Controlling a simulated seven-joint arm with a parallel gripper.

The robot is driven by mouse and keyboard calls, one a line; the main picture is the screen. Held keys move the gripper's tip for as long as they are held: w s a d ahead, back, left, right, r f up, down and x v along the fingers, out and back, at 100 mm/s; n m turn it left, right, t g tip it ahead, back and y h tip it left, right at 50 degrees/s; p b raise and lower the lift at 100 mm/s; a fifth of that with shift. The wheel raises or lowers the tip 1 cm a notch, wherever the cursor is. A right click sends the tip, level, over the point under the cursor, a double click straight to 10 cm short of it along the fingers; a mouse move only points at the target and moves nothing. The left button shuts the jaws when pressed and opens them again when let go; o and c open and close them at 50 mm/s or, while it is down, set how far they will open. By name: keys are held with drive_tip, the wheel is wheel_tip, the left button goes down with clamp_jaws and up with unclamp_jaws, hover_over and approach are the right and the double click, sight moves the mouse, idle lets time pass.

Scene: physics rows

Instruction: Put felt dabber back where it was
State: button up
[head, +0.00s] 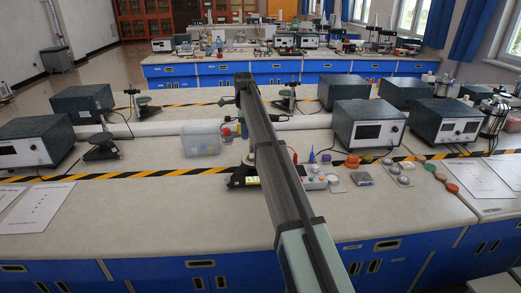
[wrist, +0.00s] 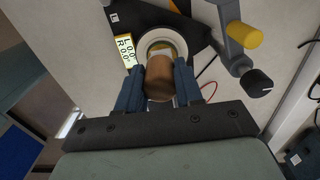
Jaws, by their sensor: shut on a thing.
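The felt dabber (wrist: 159,80), as far as I can tell a brown, wood-coloured rounded piece, is between the two dark blue fingers of my gripper (wrist: 158,88) in the wrist view. My gripper is shut on it. Just past its far end is a round white ring or cup (wrist: 142,45) with a yellowish inside, on or beside a black base. The dabber overlaps the near side of this ring in the picture; I cannot tell whether they touch. In the head view my arm hides the gripper and the dabber.
A black base (head: 243,182) with a yellow label stands on the bench; the label (wrist: 124,53) shows in the wrist view. A yellow-ended knob (wrist: 245,35) and a black knob (wrist: 257,82) are close by on the right. A clear plastic box (head: 200,139) stands left of my arm.

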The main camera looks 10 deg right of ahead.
drive_tip(key=d+f+m, duration=0.1)
drive_tip(key=d+f, duration=0.2)
drive_tip(key=d, duration=1)
drive_tip(key=d+f+m, duration=0.1)
drive_tip(key=d+f, duration=0.1)
drive_tip(key=d, duration=1)
drive_tip(key=d+f+m, duration=0.1)
drive_tip(key=d+f, duration=0.2)
drive_tip(key=d, duration=1)
drive_tip(key=shift+s+a+f, duration=0.1)
drive_tip(key=shift+s+f, duration=0.1)
drive_tip(key=shift+f, duration=2.3)
drive_tip(key=shift+s+a+f, duration=0.1)
drive_tip(key=shift+s+f, duration=0.05)
drive_tip(key=shift+f, duration=2.3)
drive_tip(key=shift+f, duration=0.15)
drive_tip(key=o, duration=0.9)
drive_tip(key=shift+o, duration=0.2)
wheel_tip(320, 180, up, 12)
drive_tip(key=shift+r, duration=0.2)
